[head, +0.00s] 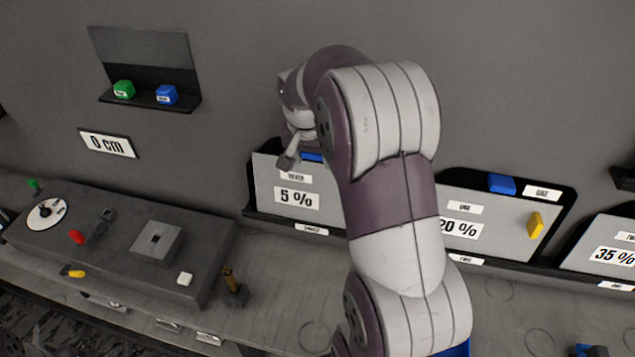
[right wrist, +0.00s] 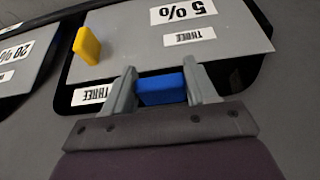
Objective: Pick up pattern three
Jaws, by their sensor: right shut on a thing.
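The grey 5 % panel (head: 325,211) leans in a dark holder on the wall, partly hidden behind my right arm. My left gripper is not in view.
The 20 % panel (head: 482,240) and the 35 % panel (head: 600,258) stand to the right. A yellow block (right wrist: 87,45) is on the 5 % panel. A dark console (head: 190,225) with knobs stands at left. A wall shelf (head: 150,98) holds green and blue blocks.

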